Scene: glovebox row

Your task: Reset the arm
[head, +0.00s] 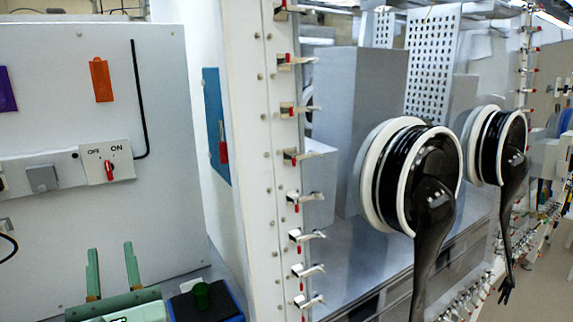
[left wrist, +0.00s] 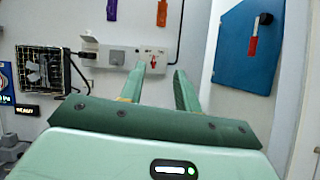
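My left gripper (head: 110,247) is at the bottom left of the head view, its two green fingers pointing up and apart. In the left wrist view the fingers of this gripper (left wrist: 159,70) are open with nothing between them. Beyond the fingertips is a white OFF/ON switch plate (left wrist: 158,58) on the wall; in the head view the plate (head: 92,157) has a red knob and stands above the gripper, apart from it. My right gripper is in neither view.
A glovebox frame (head: 268,150) with several clamps and black gloves (head: 432,190) stands to the right. A blue panel (head: 214,120) with a red handle is on the side wall. A black fan unit (left wrist: 42,70) is at left in the wrist view.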

